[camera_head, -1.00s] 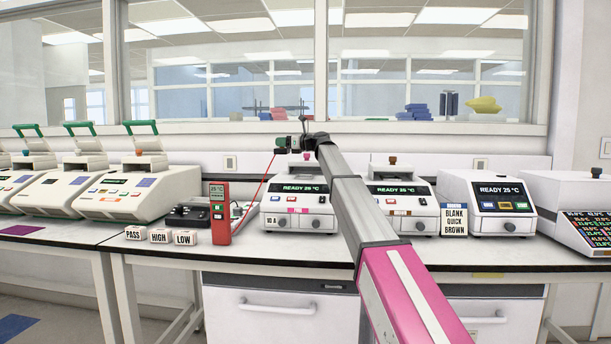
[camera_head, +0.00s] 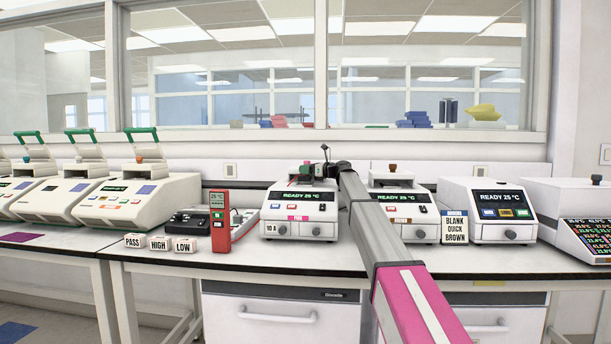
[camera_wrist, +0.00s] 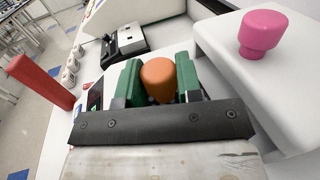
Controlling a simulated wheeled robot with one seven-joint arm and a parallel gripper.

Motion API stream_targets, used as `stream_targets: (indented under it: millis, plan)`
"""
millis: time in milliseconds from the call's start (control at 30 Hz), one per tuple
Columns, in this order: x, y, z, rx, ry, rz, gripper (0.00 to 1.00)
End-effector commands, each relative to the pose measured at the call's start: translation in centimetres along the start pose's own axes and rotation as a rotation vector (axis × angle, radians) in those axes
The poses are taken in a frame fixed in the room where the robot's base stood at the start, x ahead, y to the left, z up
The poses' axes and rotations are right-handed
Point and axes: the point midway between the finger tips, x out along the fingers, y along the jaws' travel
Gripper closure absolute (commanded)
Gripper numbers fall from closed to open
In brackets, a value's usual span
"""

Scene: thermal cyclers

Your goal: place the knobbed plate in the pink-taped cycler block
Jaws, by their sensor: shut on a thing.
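The pink-taped cycler (camera_head: 299,229) stands on the bench at the middle of the head view, with pink tape on its front and a READY 25 °C display. My gripper (camera_head: 304,182) is low over its top. In the wrist view, my gripper's green fingers (camera_wrist: 161,84) are shut on an orange knob (camera_wrist: 158,76). I take this as the plate's knob; the plate under it is hidden, so I cannot tell whether it touches the block. A pink knob (camera_wrist: 261,32) stands on a raised white part beside the fingers, apart from them.
A red meter (camera_head: 220,220) stands upright left of the cycler, with a black device (camera_head: 188,222) beside it. PASS, HIGH and LOW blocks (camera_head: 160,243) line the front. Another cycler (camera_head: 410,222) is close on the right, then a BLANK QUICK BROWN card (camera_head: 454,228).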

Motion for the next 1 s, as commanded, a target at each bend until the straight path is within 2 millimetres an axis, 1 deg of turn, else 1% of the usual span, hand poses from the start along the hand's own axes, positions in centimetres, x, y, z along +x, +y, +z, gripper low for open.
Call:
stream_targets:
  millis: [33, 133, 467, 500, 533, 567, 900, 1000]
  plan:
    - [0.0, 0.1, -0.9, 0.002, 0.000, 0.000, 0.95]
    - [0.0, 0.1, -1.9, 0.002, 0.000, 0.000, 0.95]
    - [0.0, 0.0, -2.1, 0.001, 0.000, -0.001, 0.95]
    - [0.0, 0.0, -2.1, 0.000, 0.000, 0.000, 0.58]
    - [0.0, 0.0, -2.1, 0.000, 0.000, -0.001, 0.48]
    - [0.0, 0.0, -2.1, 0.000, 0.000, 0.000, 0.42]
    - [0.0, 0.0, -1.9, 0.000, 0.000, 0.000, 0.42]
    - [-0.6, 0.1, -1.9, 0.001, 0.000, -0.001, 0.42]
